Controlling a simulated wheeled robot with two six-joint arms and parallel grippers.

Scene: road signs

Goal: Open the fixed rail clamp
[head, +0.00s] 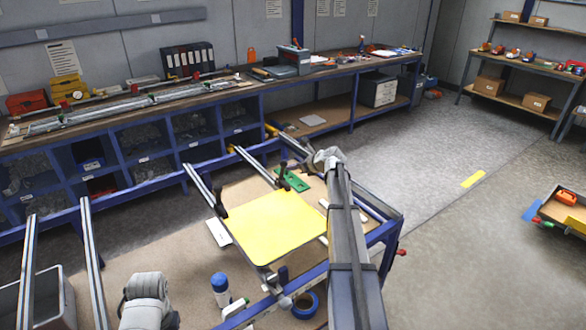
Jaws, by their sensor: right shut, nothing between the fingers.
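A yellow sign panel (272,226) with rounded corners lies flat on the work table. Two metal rails run beside it, each with a black upright clamp: one at the panel's left corner (220,204), one at its far edge (283,178). I cannot tell which is the fixed one, or how far either jaw is open. My right arm reaches in from the bottom right, across the panel's right side. My right gripper (313,160) is shut and empty, small and partly hidden near the far right of the panel, apart from the black clamps. My left gripper is not in view.
A green plate (292,181) lies behind the panel. A blue-capped bottle (220,288) and a blue tape roll (305,304) are at the near side. More rails (92,262) stand at the left.

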